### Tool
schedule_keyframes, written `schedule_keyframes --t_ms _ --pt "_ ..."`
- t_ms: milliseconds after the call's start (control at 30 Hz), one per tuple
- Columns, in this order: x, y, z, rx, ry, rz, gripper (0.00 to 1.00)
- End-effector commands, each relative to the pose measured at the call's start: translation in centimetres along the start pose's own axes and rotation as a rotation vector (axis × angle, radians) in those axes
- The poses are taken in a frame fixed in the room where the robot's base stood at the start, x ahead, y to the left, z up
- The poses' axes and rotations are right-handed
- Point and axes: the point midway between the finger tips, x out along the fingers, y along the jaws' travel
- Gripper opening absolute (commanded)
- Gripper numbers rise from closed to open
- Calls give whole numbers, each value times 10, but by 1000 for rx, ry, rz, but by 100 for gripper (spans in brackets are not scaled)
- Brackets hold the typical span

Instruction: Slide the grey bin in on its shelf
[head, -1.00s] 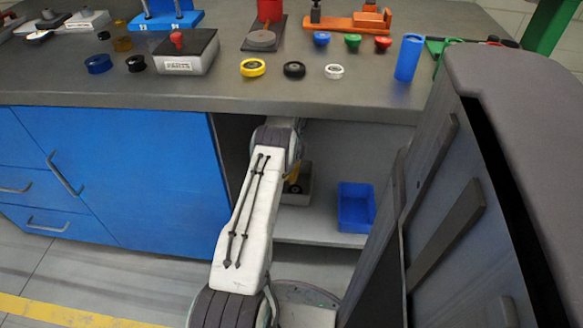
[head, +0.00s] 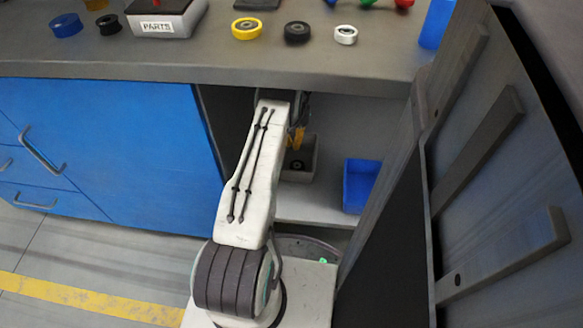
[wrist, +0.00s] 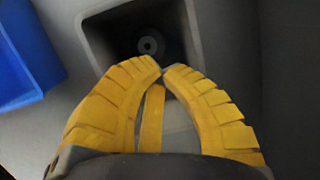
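The grey bin (head: 298,177) sits on the shelf (head: 300,208) under the worktop, set back from the shelf's front edge. It is open at the top, with a dark round wheel-like part (wrist: 148,46) inside. In the wrist view the bin's rim (wrist: 203,40) frames this part. My gripper (wrist: 162,68) points at the bin with its yellow fingers drawn together and their tips almost meeting. The tips overlap the bin's near rim in the picture; I cannot tell whether they touch it. In the head view the fingers show just above the bin, partly behind my arm.
A blue bin (head: 358,188) stands on the shelf to the right, with bare shelf between. The worktop (head: 200,58) overhangs the opening. Blue cabinet doors (head: 110,150) close off the left. A large grey panel (head: 480,190) fills the right side of the head view.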

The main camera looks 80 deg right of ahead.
Motion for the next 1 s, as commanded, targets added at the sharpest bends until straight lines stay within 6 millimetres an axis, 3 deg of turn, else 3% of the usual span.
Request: schedule_keyframes --t_ms 33,433,1000 --pt "12 0 -1 0 -1 0 0" --pt "55 0 -1 0 0 0 0" --pt "56 0 32 0 0 0 0"
